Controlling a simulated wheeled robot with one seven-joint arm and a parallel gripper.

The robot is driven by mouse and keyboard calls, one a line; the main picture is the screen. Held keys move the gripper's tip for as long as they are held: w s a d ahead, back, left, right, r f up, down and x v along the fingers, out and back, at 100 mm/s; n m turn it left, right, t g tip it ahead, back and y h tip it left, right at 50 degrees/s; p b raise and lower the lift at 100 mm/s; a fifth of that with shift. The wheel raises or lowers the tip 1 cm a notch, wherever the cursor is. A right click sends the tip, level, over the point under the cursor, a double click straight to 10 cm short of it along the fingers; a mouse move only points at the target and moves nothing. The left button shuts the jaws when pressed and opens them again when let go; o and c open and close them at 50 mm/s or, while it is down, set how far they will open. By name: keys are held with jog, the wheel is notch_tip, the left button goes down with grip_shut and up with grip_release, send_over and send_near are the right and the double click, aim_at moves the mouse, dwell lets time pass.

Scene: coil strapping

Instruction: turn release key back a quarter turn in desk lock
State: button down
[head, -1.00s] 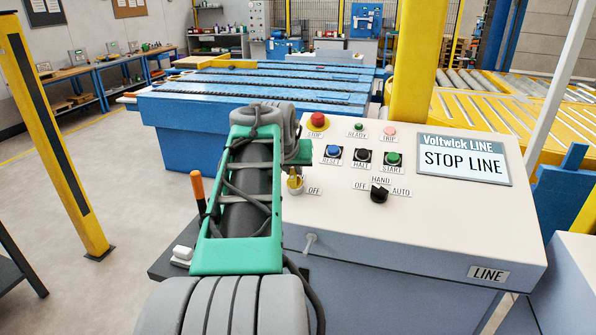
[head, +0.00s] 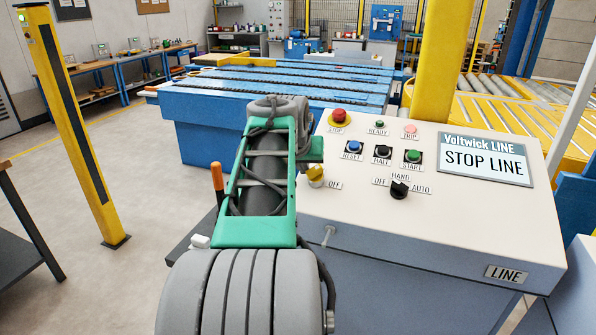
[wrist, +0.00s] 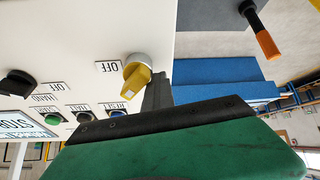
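The yellow release key (head: 316,171) sits in the lock on the sloping desk panel (head: 460,225), left of an OFF label. In the wrist view, which is upside down, the key's yellow grip (wrist: 137,85) stands out from a pale round collar, its flat side slanting. My gripper (head: 312,150) is just behind and left of the key in the head view. In the wrist view its green body and black edge fill the bottom, with a dark grey finger (wrist: 158,92) close beside the key. I cannot tell whether it touches. The second finger and the gap are hidden.
A red stop button (head: 338,116), reset, halt and start buttons (head: 412,156) and a black selector (head: 399,189) share the panel. The display (head: 485,158) reads STOP LINE. An orange-handled item (head: 217,178) stands left of my arm. A yellow post (head: 75,130) is further left.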

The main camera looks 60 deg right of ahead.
jog(key=c, duration=2.1)
grip_release()
jog(key=shift+s+d, duration=0.35)
jog(key=shift+s, duration=0.05)
jog(key=shift+r, duration=0.15)
grip_shut()
jog(key=shift+o, duration=1)
grip_release()
jog(key=shift+r, duration=0.1)
jog(key=shift+w+r+p, duration=0.1)
jog(key=shift+r+p, duration=0.5)
jog(key=shift+r, duration=0.55)
jog(key=o, duration=0.5)
jog(key=shift+s+a+r+p, duration=0.4)
jog(key=shift+s+r, duration=0.25)
jog(key=shift+r, duration=0.2)
jog(key=shift+o, duration=0.2)
jog(key=shift+a+r, duration=0.15)
jog(key=shift+a, duration=0.05)
jog(key=shift+w, duration=0.3)
jog(key=shift+w+a+r+p, duration=0.1)
jog(key=shift+a+r+p, duration=0.4)
jog(key=shift+r+p, duration=0.1)
